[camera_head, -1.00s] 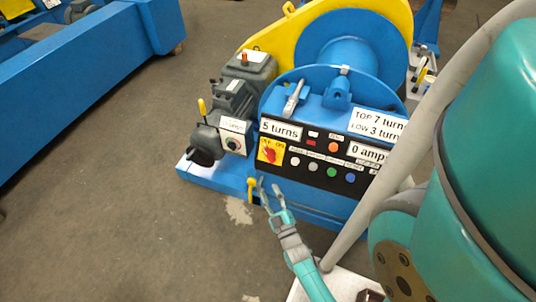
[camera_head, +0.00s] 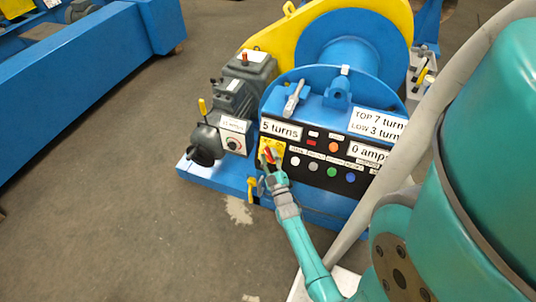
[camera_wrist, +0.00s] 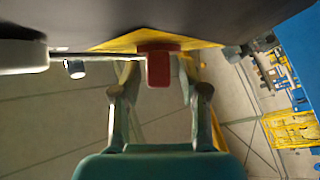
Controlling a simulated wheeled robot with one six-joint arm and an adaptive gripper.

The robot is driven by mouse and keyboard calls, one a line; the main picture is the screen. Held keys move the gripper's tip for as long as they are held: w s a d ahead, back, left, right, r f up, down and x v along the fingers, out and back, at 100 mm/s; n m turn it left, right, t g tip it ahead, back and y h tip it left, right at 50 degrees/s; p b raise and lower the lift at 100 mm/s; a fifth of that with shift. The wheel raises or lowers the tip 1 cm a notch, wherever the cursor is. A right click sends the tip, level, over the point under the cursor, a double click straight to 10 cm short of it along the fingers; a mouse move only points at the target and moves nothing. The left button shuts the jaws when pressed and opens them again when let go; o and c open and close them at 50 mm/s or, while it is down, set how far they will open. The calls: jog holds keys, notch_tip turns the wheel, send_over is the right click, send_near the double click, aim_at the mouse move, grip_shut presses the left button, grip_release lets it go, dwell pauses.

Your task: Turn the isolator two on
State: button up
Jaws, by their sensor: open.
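The red rotary switch handle (camera_head: 269,155) sits on a yellow plate (camera_head: 264,146) at the left end of the black control panel, below the "5 turns" label. My gripper (camera_head: 267,164) is at this switch in the head view and partly covers it. In the wrist view, the red handle (camera_wrist: 158,68) stands out from the yellow plate (camera_wrist: 120,42), and my open gripper (camera_wrist: 160,92) has one finger on each side of it. I cannot tell whether the fingers touch it. The isolator number is not readable here.
The panel (camera_head: 345,183) carries several coloured buttons to the right of the switch. A grey box with a black knob (camera_head: 233,143) and a yellow-handled lever (camera_head: 251,187) are close by on the left. Open floor (camera_head: 120,220) lies to the left.

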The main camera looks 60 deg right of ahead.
jog(key=shift+w+d+r, duration=0.15)
jog(key=shift+w+d, duration=0.25)
grip_shut()
